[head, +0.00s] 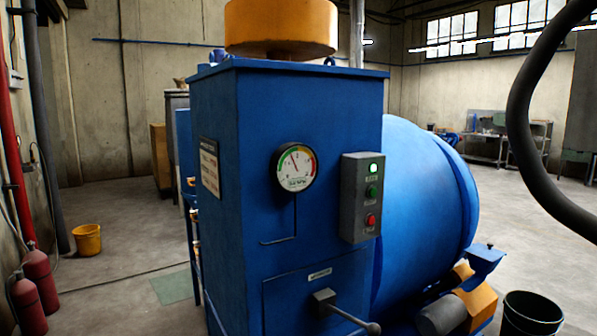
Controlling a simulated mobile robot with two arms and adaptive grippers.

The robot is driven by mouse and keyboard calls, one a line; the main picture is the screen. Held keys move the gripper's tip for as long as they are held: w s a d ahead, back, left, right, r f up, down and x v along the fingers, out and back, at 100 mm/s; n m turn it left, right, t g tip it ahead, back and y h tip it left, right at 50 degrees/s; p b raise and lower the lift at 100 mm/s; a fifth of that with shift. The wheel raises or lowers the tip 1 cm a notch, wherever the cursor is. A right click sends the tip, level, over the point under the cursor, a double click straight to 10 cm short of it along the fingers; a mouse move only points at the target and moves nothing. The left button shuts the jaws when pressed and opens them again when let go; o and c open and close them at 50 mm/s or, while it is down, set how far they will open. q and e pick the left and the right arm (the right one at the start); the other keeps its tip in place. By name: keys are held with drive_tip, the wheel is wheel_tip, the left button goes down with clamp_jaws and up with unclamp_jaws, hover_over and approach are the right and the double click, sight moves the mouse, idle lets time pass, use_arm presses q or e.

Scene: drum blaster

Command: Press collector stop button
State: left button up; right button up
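A grey control box (352,197) is mounted on the right part of the front of a tall blue cabinet (225,230). At its top a small green lamp (374,168) is lit. Below it sits a green button (372,191), and lowest is a red button (371,220). The labels are too small to read. Nothing covers the box or its buttons. Neither of my grippers shows in the head view.
A round gauge (295,167) sits left of the box, and a lever (345,312) juts out below. A blue drum (420,210) stands behind to the right. A black hose (530,150) hangs at the right; a black bucket (530,315) stands lower right.

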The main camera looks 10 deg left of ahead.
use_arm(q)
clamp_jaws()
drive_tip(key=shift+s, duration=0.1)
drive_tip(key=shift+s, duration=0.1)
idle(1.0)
